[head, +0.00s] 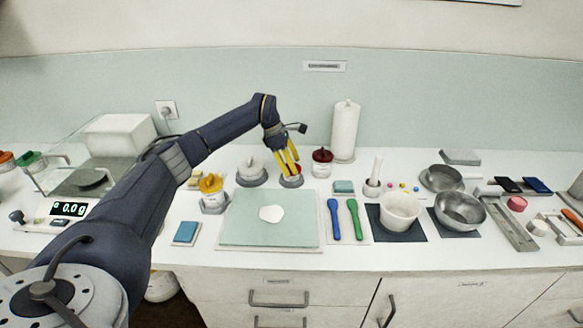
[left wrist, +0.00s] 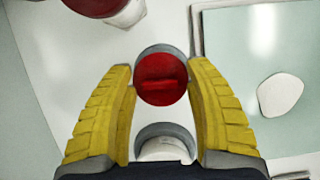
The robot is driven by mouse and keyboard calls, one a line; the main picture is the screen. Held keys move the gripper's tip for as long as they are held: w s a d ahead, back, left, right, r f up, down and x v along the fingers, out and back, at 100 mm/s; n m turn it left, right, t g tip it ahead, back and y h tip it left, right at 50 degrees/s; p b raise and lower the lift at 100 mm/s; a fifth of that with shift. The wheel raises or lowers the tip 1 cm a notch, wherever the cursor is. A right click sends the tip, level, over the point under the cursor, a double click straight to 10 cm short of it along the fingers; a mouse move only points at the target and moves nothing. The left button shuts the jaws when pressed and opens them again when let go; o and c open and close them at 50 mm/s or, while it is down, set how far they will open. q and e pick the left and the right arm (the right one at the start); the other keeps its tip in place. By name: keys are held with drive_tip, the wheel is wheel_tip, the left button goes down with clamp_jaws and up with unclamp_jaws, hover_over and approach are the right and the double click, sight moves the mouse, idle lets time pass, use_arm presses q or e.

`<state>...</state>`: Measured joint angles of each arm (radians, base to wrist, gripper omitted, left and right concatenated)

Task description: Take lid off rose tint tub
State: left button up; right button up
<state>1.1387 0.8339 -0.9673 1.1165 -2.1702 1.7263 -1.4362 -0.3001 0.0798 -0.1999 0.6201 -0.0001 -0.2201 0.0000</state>
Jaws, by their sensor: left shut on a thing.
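The rose tint tub (head: 291,181) stands in a grey holder behind the green mat, with a red lid (head: 296,170) at its top. My left gripper (head: 288,164) reaches down over it from above, its yellow fingers shut on the lid. In the left wrist view the round red lid (left wrist: 160,72) with a raised bar sits between the fingertips (left wrist: 163,75). The lid hides the inside of the tub. I cannot tell whether there is a gap between lid and tub. My right gripper is not in view.
A white-topped tub (head: 251,171) stands close on the left, and a dark red-lidded jar (head: 322,161) close on the right. A paper roll (head: 345,131) stands behind. The green mat (head: 245,232) in front holds a white disc (head: 271,213) and has free room.

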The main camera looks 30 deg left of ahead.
use_arm(q)
wheel_tip(320, 180, up, 20)
idle(0.6)
drive_tip(key=shift+r, duration=0.8)
drive_tip(key=shift+r, duration=1.4)
